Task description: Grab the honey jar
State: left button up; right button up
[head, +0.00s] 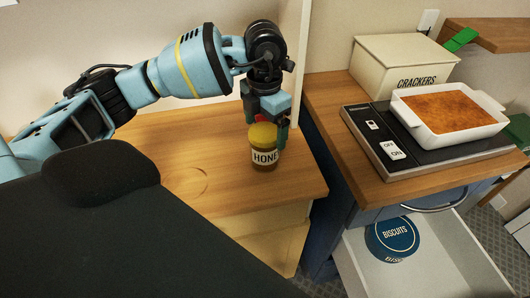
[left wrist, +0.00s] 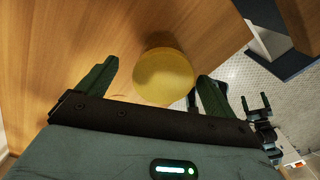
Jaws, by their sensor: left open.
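The honey jar (head: 265,156) stands upright on the wooden counter, with a yellow lid and a white label. My left gripper (head: 269,118) points down right above it in the head view. In the left wrist view the round yellow lid (left wrist: 164,77) lies between the two spread green fingers of this gripper (left wrist: 157,74), which is open. I cannot tell whether a finger touches the jar. My right gripper (left wrist: 256,103) shows small at the right of the left wrist view, with its fingers apart.
Right of a gap stands another counter with a cracker box (head: 404,65), a hob (head: 378,139) and a white baking dish (head: 451,111). Below it an open drawer (head: 440,262) holds a biscuit tin (head: 391,238). A pale wall panel (head: 291,60) rises close behind my left gripper.

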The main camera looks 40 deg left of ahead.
pick_arm(q)
jog(key=shift+s+d+f, duration=0.1)
jog(key=shift+s+f, duration=0.1)
jog(key=shift+f, duration=1.2)
jog(key=shift+s+d+f, duration=0.1)
jog(key=shift+s+f, duration=0.05)
jog(key=shift+f, duration=1.2)
jog(key=c, duration=1.3)
jog(key=shift+r, duration=0.2)
jog(key=shift+w+r, duration=0.1)
jog(key=shift+r, duration=0.55)
jog(key=shift+s+d+r, duration=0.1)
jog(key=shift+d+r, duration=0.05)
jog(key=shift+r, duration=0.35)
jog(key=shift+s+d+r, duration=0.1)
jog(key=shift+d+r, duration=0.05)
jog(key=shift+r, duration=0.35)
jog(key=s+d, duration=0.2)
jog(key=d, duration=0.2)
jog(key=s+d+r, duration=0.1)
jog(key=s+d, duration=0.2)
jog(key=d, duration=0.2)
jog(key=s+d, duration=0.2)
jog(key=d, duration=0.2)
jog(key=shift+s+d+r, duration=0.2)
jog(key=shift+s, duration=0.15)
